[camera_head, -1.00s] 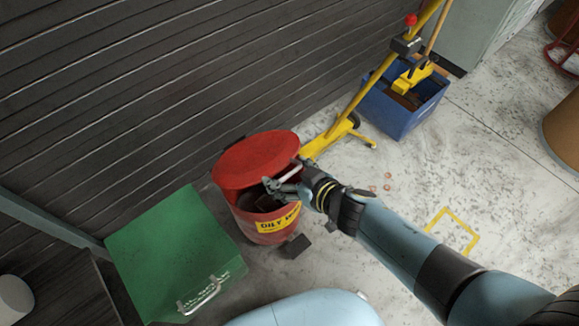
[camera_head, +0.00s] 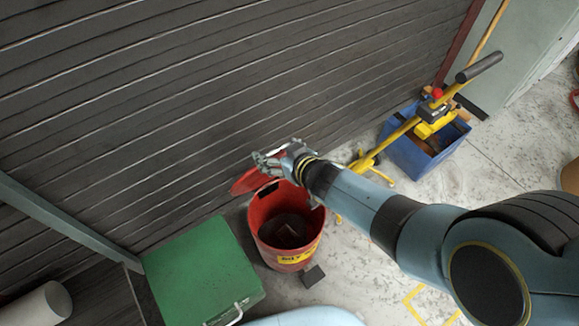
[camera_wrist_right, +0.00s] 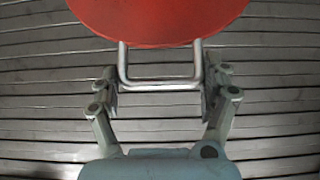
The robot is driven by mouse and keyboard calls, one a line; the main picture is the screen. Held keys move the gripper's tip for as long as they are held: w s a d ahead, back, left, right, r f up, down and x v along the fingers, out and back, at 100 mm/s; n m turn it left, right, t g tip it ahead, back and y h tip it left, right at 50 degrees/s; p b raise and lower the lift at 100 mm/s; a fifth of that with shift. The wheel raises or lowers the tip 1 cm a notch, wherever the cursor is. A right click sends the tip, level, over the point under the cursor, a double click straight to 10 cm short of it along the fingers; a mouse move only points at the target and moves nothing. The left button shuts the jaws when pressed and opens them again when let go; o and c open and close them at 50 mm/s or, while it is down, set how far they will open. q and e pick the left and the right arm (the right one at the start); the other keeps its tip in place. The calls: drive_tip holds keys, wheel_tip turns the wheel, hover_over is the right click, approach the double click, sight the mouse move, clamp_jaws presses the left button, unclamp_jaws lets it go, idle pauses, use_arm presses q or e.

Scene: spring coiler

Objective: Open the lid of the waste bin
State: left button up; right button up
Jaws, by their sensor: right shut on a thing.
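The red waste bin (camera_head: 270,225) stands on the floor by the dark wall, with a yellow label on its front. Its mouth is uncovered and dark contents show inside. Its red lid (camera_head: 246,180) is tipped up and back at the rear, partly hidden by my right gripper (camera_head: 272,163). In the right wrist view the lid (camera_wrist_right: 160,18) fills the top, with a metal loop handle (camera_wrist_right: 160,84) below it. My right gripper (camera_wrist_right: 160,92) is shut on this handle, one finger at each side. My left gripper is not in view.
A green box (camera_head: 200,270) with a metal handle stands left of the bin. A yellow lever tool (camera_head: 400,130) and a blue crate (camera_head: 415,150) stand to the right. The slatted wall (camera_head: 200,90) is close behind the lid.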

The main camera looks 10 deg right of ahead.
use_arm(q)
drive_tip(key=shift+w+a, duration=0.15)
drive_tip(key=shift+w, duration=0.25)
use_arm(e)
drive_tip(key=shift+w+a+r, duration=0.15)
drive_tip(key=shift+w, duration=0.45)
drive_tip(key=shift+w+a+r, duration=0.15)
drive_tip(key=shift+w+a, duration=0.05)
drive_tip(key=shift+w, duration=0.35)
drive_tip(key=shift+w+a+r, duration=0.15)
drive_tip(key=shift+w, duration=0.45)
drive_tip(key=o, duration=1.5)
drive_tip(key=shift+s+d+r, duration=0.15)
drive_tip(key=shift+s+r, duration=0.05)
drive_tip(key=shift+s, duration=0.25)
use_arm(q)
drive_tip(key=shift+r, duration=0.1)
use_arm(e)
drive_tip(key=s+d, duration=0.1)
drive_tip(key=s, duration=0.2)
drive_tip(key=s+d, duration=0.1)
drive_tip(key=s, duration=0.3)
drive_tip(key=s+d, duration=0.2)
drive_tip(key=s, duration=0.2)
drive_tip(key=shift+s+r, duration=0.1)
drive_tip(key=shift+s, duration=0.1)
